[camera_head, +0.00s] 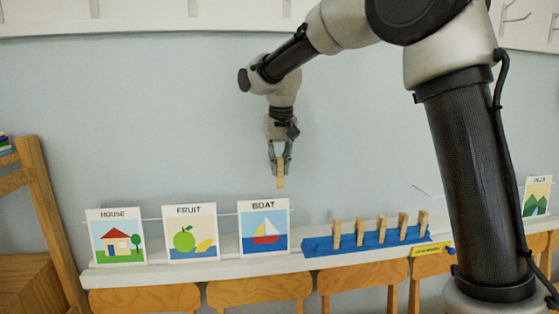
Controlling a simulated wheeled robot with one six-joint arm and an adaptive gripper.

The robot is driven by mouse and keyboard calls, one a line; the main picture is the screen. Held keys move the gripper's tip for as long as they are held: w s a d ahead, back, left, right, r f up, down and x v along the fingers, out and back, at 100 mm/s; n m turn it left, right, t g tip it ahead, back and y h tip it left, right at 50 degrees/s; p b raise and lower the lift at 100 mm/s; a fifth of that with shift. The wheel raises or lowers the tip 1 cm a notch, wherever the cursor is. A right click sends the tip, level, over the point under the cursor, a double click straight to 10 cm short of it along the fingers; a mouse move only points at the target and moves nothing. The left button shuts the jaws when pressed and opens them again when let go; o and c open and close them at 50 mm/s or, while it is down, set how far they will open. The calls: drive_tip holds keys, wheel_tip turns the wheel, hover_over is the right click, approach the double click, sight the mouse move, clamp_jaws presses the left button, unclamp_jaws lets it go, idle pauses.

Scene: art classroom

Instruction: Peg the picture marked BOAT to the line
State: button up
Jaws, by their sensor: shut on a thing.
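My gripper (280,160) points down and is shut on a wooden clothespeg (281,178). It holds the peg in the air, above and slightly right of the BOAT picture's top edge, apart from it. The BOAT picture (264,226), with a sailboat on blue water, stands upright on the white shelf (190,271). A thin line (227,214) runs at about the height of the pictures' upper parts. Several more wooden pegs (360,231) stand upright in a blue rack (321,246) to the right of the BOAT picture.
The HOUSE picture (116,237) and FRUIT picture (190,232) stand left of BOAT. Another picture with green hills (536,196) is at the far right. A yellow label (427,250) is on the shelf edge. Wooden chair backs (259,290) stand in front. A wooden easel-like frame (45,205) is at left.

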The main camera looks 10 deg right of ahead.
drive_tip(key=shift+w+f, duration=0.25)
drive_tip(key=shift+f, duration=0.95)
drive_tip(key=shift+s+f, duration=0.25)
drive_tip(key=shift+f, duration=1.1)
drive_tip(key=shift+s+f, duration=0.2)
drive_tip(key=shift+f, duration=1.1)
drive_tip(key=shift+f, duration=0.15)
drive_tip(key=o, duration=0.9)
drive_tip(key=shift+o, duration=0.2)
drive_tip(key=shift+o, duration=1.3)
drive_tip(key=shift+s+r, duration=0.2)
drive_tip(key=shift+r, duration=1)
drive_tip(key=shift+s+r, duration=0.15)
drive_tip(key=shift+r, duration=1)
drive_tip(key=shift+s+r, duration=0.2)
drive_tip(key=shift+r, duration=1)
